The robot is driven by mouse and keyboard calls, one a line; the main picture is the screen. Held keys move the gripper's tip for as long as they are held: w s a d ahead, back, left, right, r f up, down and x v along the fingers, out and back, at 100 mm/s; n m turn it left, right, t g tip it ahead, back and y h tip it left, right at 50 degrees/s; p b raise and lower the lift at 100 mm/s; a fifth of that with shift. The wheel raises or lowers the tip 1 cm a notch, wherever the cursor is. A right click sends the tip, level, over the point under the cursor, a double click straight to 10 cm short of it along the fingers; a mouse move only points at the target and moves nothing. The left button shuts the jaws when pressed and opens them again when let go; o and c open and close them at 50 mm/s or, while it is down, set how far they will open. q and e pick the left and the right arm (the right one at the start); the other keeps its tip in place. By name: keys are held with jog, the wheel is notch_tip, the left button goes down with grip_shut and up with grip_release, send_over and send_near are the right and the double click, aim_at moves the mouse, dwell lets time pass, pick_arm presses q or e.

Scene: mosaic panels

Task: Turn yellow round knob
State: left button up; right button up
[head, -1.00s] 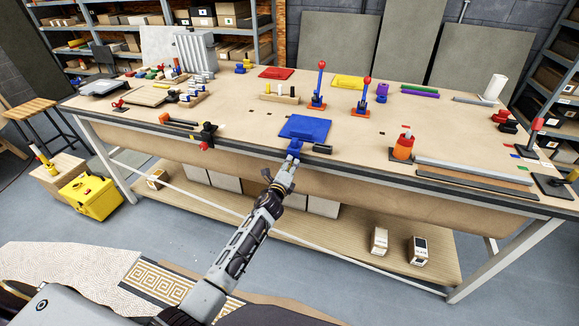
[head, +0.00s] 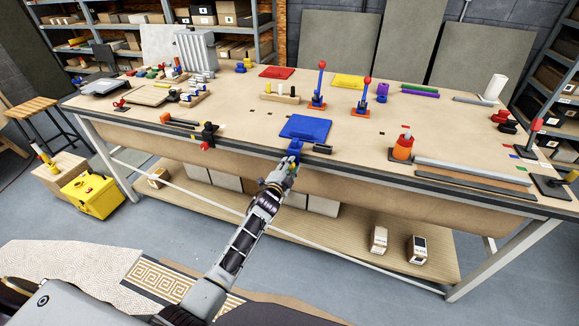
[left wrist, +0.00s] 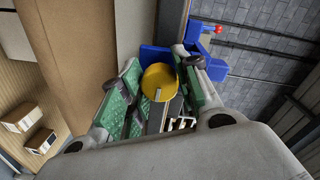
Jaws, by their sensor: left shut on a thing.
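The yellow round knob (left wrist: 159,80) sits between the green-padded fingers of my left gripper (left wrist: 158,92) in the left wrist view. The fingers are shut on it, one on each side. The knob belongs to a blue fixture (left wrist: 152,58) at the table's front edge; the fixture also shows in the head view (head: 295,147). In the head view my left gripper (head: 289,168) reaches up to this fixture from below, and the fingers largely hide the knob. My right gripper is in neither view.
A blue panel (head: 305,127) lies on the workbench (head: 235,137) just behind the fixture. A dark handle-like part (head: 323,148) is beside it on the right. Red-knobbed levers (head: 319,88) stand farther back. A black and red clamp (head: 208,134) is at the edge to the left.

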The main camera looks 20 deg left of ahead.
pick_arm(q)
jog(key=shift+f+n, duration=0.1)
jog(key=shift+n, duration=0.3)
jog(key=o, duration=1.1)
jog(key=shift+c, duration=0.2)
jog(key=shift+s, duration=0.2)
jog(key=s, duration=1.1)
jog(key=shift+s+a+r, duration=0.3)
jog(key=shift+a+r, duration=0.1)
jog(key=shift+a, duration=0.05)
